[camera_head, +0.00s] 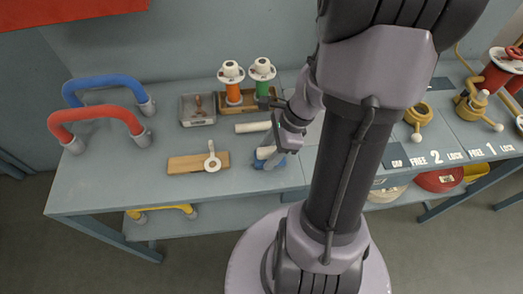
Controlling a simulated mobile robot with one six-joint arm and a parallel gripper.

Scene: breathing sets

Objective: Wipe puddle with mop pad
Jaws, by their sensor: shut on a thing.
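My gripper (276,151) points down at the front middle of the grey-blue bench (110,185). It is shut on a small blue and white thing (266,161), which looks like the mop pad. The pad is low, at or just above the bench top; I cannot tell if it touches. My gripper and arm hide part of it. I cannot make out a puddle; my arm covers much of the bench to the right of the pad.
A wooden board (185,164) with a white-handled tool lies left of the pad. A white roll (253,127) lies behind it. Farther back are a grey tray (197,110) and orange (233,91) and green (263,87) valve pieces. Blue (105,81) and red (97,114) handles stand at left.

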